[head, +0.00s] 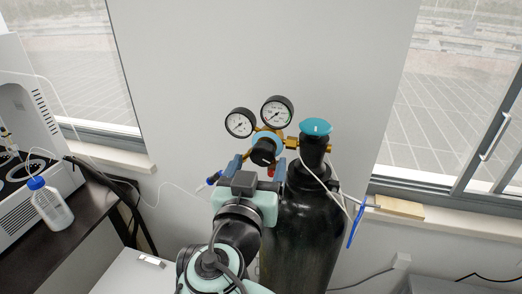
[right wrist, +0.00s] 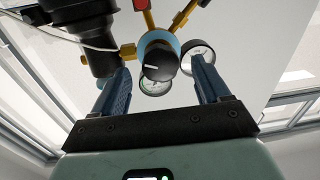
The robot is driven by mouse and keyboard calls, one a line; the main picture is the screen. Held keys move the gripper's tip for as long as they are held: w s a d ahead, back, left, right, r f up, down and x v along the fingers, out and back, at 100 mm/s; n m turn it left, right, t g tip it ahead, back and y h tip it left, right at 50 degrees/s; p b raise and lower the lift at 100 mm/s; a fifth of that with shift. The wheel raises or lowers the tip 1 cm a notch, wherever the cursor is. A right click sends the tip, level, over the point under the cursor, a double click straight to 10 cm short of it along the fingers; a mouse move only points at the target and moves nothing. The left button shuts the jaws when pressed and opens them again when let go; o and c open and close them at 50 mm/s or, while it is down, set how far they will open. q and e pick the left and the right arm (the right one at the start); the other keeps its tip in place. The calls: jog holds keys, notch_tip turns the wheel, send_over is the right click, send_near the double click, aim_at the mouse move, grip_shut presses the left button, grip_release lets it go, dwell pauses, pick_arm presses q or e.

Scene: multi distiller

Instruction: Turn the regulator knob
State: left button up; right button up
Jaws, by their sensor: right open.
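The regulator knob (head: 262,153) is black with a white mark and sits in front of a light blue regulator body on the gas cylinder. It also shows in the right wrist view (right wrist: 160,64). My right gripper (head: 256,166) is open, its two blue fingers just below and to either side of the knob in the head view. In the right wrist view the knob lies between the two fingertips (right wrist: 161,68), with a gap on each side. I cannot tell how deep it is between them. My left gripper is not in view.
Two round gauges (head: 239,123) (head: 277,112) sit above the knob. The black cylinder (head: 298,235) has a cyan valve cap (head: 316,127) and a thin hose on its right. A dark table (head: 88,212) with a bottle (head: 49,205) stands at the left.

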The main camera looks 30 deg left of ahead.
jog(key=shift+p+x, duration=0.35)
jog(key=shift+x, duration=0.95)
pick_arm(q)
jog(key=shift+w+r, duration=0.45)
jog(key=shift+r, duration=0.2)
